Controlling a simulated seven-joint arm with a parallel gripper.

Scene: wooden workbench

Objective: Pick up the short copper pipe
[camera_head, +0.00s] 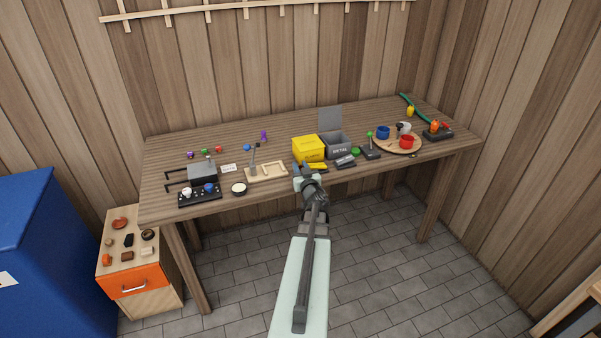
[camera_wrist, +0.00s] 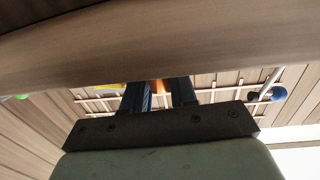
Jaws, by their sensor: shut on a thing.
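My gripper (camera_head: 303,171) is at the front edge of the workbench, just in front of the yellow bin, in the head view. In the wrist view its two dark fingers (camera_wrist: 160,94) are close together with a small copper-orange piece (camera_wrist: 159,86) between them. This looks like the short copper pipe, held by the fingers; most of it is hidden. I cannot make out the pipe in the head view, where the gripper and arm cover that spot.
The yellow bin (camera_head: 308,148) and the grey open-lidded metal box (camera_head: 339,146) stand behind my gripper. The bench (camera_head: 240,208) edge is close to my gripper.

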